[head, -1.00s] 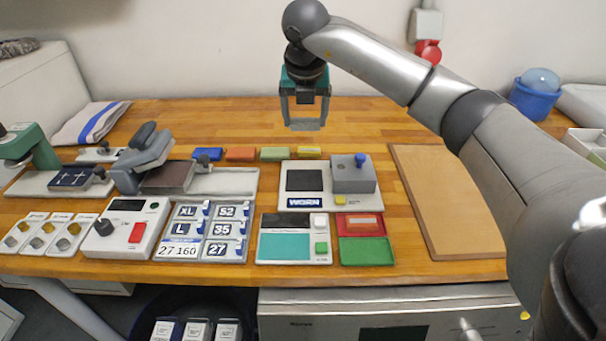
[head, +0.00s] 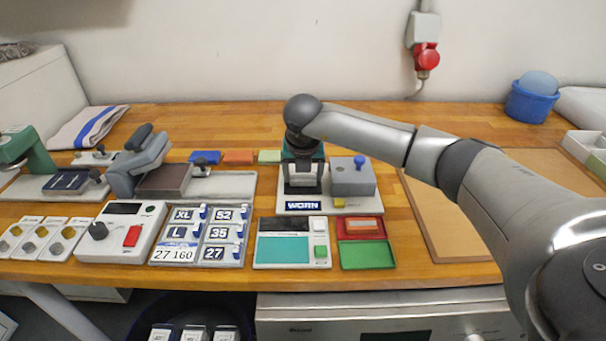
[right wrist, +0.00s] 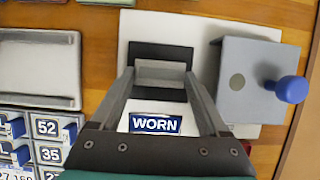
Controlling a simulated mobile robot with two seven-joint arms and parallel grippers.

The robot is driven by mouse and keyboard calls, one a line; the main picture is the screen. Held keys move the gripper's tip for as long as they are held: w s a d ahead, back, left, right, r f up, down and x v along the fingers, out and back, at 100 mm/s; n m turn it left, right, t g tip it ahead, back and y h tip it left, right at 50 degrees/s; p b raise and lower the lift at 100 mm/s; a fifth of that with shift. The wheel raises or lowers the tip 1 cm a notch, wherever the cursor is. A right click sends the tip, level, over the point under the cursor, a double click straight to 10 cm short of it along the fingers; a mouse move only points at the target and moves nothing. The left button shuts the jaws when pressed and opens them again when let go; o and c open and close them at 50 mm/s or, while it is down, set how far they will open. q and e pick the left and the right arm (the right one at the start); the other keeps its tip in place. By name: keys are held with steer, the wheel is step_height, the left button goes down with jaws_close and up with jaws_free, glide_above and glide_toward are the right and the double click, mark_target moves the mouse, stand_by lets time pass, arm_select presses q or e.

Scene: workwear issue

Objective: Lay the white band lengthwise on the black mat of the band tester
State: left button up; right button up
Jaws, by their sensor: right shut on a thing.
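My right gripper (head: 303,186) is shut on the pale grey-white band (right wrist: 161,72), which spans straight across between its two fingers. In the right wrist view the gripper (right wrist: 160,78) and band are over the black mat (right wrist: 146,50), whose far edge and near part show beyond and below the band. Whether the band touches the mat I cannot tell. The mat is on the white band tester (head: 363,208), which has a "WORN" label (head: 303,205) at its front. In the head view my gripper mostly hides the mat. My left gripper is out of view.
A grey block (head: 352,179) with a blue knob stands on the tester, close right of the gripper. A red and green tray (head: 367,255) and a teal-topped device (head: 284,249) lie in front. A brown board (head: 440,220) is at right.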

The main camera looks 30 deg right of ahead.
steer(key=shift+f, duration=0.15)
steer(key=o, duration=1.2)
steer(key=shift+c, duration=0.2)
steer(key=shift+r, duration=0.45)
steer(key=p+v, duration=0.1)
steer(key=v, duration=1)
steer(key=shift+s+r, duration=0.15)
steer(key=shift+r, duration=0.1)
steer(key=shift+a, duration=0.15)
